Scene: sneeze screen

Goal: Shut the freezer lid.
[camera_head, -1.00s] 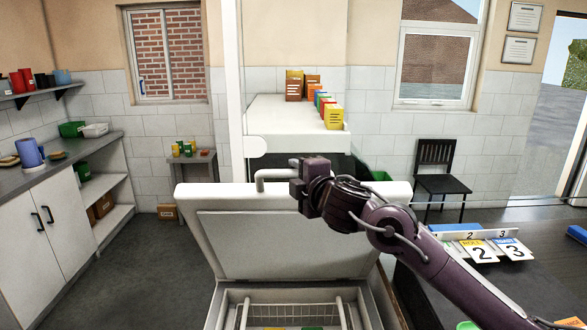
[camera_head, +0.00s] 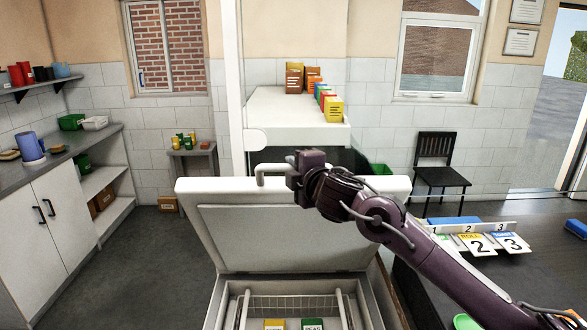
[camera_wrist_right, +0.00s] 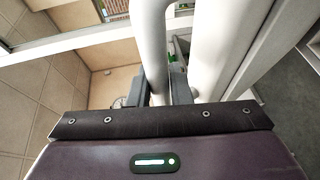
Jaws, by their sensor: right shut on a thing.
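The white chest freezer (camera_head: 222,306) stands open in front of me, with a wire basket (camera_head: 296,303) and a few coloured packets inside. Its lid (camera_head: 285,237) is raised and leans back, its pale inner panel facing me. A white bar handle (camera_head: 274,166) stands at the lid's top edge. My right gripper (camera_head: 292,172) is at the right part of this handle and is shut on it. In the right wrist view the fingers (camera_wrist_right: 168,88) close around the white handle bar (camera_wrist_right: 152,40). My left gripper is not in view.
A white shelf unit (camera_head: 290,125) with small coloured boxes stands behind the lid. A dark counter (camera_head: 540,255) with numbered cards (camera_head: 478,244) is at the right. A black chair (camera_head: 440,170) stands behind it. A cabinet counter is at the left; the floor (camera_head: 140,255) between is clear.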

